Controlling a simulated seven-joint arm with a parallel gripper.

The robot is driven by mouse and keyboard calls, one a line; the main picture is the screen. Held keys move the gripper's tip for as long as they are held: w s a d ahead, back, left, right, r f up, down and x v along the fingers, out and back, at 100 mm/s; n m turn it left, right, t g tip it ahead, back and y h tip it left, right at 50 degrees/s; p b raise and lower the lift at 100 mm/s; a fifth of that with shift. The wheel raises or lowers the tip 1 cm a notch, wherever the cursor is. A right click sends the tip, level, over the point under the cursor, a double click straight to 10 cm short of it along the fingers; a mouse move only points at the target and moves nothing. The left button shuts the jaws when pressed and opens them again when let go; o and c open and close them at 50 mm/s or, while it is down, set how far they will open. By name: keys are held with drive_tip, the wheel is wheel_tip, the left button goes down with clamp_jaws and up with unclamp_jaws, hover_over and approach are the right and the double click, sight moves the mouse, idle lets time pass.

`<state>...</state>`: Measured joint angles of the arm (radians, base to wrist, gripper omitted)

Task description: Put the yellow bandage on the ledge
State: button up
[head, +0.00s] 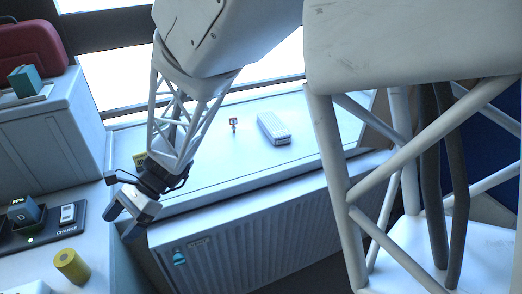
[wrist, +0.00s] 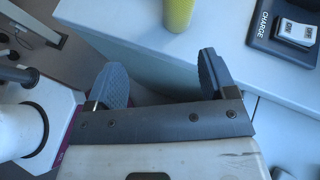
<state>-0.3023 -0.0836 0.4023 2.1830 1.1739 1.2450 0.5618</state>
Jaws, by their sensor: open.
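The yellow bandage (head: 72,265) is a roll standing upright on the white counter at the lower left of the head view. Its lower part also shows at the top of the wrist view (wrist: 178,12). My gripper (head: 122,222) is open and empty, to the right of the roll and apart from it, over the gap beside the counter. In the wrist view both fingers (wrist: 161,78) are spread with nothing between them. The ledge (head: 210,181) is the pale sill under the window, above the radiator, and lies behind my gripper.
On the ledge stand a white ribbed box (head: 273,129), a small red-and-white figure (head: 233,124) and a yellow item (head: 139,160) partly behind my arm. A black charging tray (head: 40,234) sits on the counter behind the roll. The ledge's front middle is clear.

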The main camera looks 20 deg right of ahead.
drive_tip(key=s+d+r+n+t+h, duration=0.2)
drive_tip(key=s+d+r+n+h, duration=0.2)
drive_tip(key=d, duration=0.6)
drive_tip(key=s+d+r+n+t+h, duration=0.3)
drive_tip(key=s+d, duration=0.3)
drive_tip(key=d, duration=0.4)
drive_tip(key=s+d+r+n+t+h, duration=0.2)
drive_tip(key=s+d+r+n+h, duration=0.2)
drive_tip(key=d, duration=0.6)
drive_tip(key=shift+s+d+r+n+t+h, duration=0.3)
drive_tip(key=shift+s+r, duration=0.35)
drive_tip(key=shift+r, duration=0.3)
drive_tip(key=shift+c, duration=0.4)
idle(1.0)
